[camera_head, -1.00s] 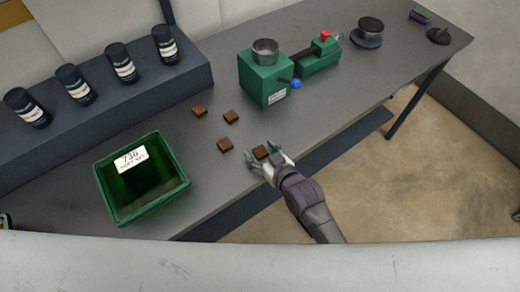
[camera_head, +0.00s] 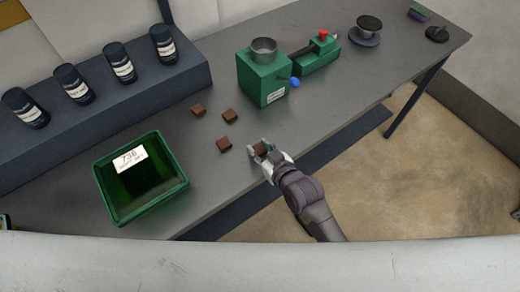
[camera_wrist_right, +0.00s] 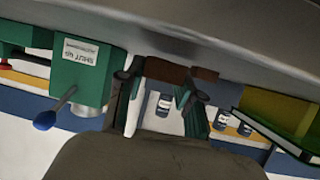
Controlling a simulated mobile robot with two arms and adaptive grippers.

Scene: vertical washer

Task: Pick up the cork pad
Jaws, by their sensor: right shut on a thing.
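Several small brown cork pads lie on the grey bench, among them a front one (camera_head: 224,144), a right one (camera_head: 229,115) and a rear one (camera_head: 199,110). My right gripper (camera_head: 262,150) is at the bench's front edge, shut on another cork pad (camera_head: 260,148). In the right wrist view, this held cork pad (camera_wrist_right: 166,70) shows as a brown block between the fingers of my right gripper (camera_wrist_right: 158,85), close to the bench surface. I cannot tell whether it touches the bench. A small dark and teal piece at the head view's left edge may be my left gripper (camera_head: 4,222).
A green bin (camera_head: 184,186) stands left of the pads. Behind them is a green machine (camera_head: 262,82) with a metal cup and blue knob. Dark canisters (camera_head: 119,63) stand on a raised shelf (camera_head: 145,88). The bench between the pads and the machine is clear.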

